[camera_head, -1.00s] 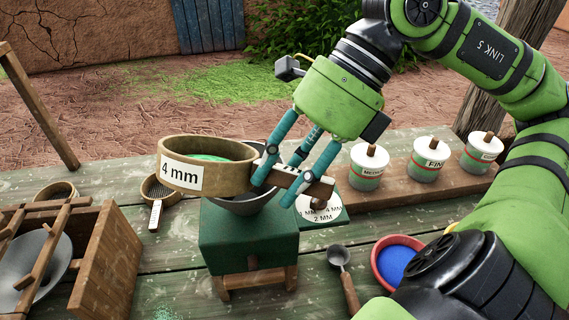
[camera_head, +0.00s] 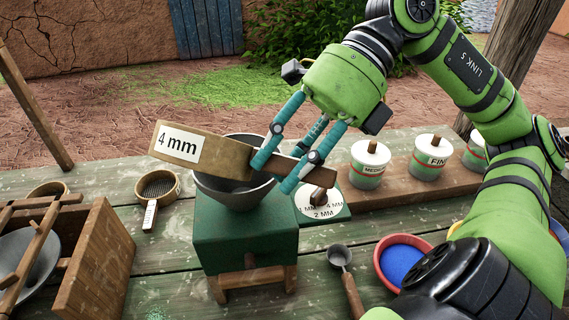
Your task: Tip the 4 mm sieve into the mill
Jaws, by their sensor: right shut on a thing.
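The 4 mm sieve (camera_head: 222,157) is a round wooden frame with a white "4 mm" label, tilted so that its left side is raised and its open top is turned away from me. My right gripper (camera_head: 278,172) is shut on its wooden handle. The sieve is above and partly in front of the grey bowl (camera_head: 232,193) on top of the green mill (camera_head: 245,235). The sieve's contents are hidden, and the part of the bowl's inside that I see looks grey. My left gripper is not in view.
A smaller sieve (camera_head: 157,187) lies left of the mill, near a wooden frame (camera_head: 105,250) at far left. A dial plate (camera_head: 320,204), a scoop (camera_head: 342,258), a red bowl of blue powder (camera_head: 402,258) and lidded jars (camera_head: 370,164) are to the right.

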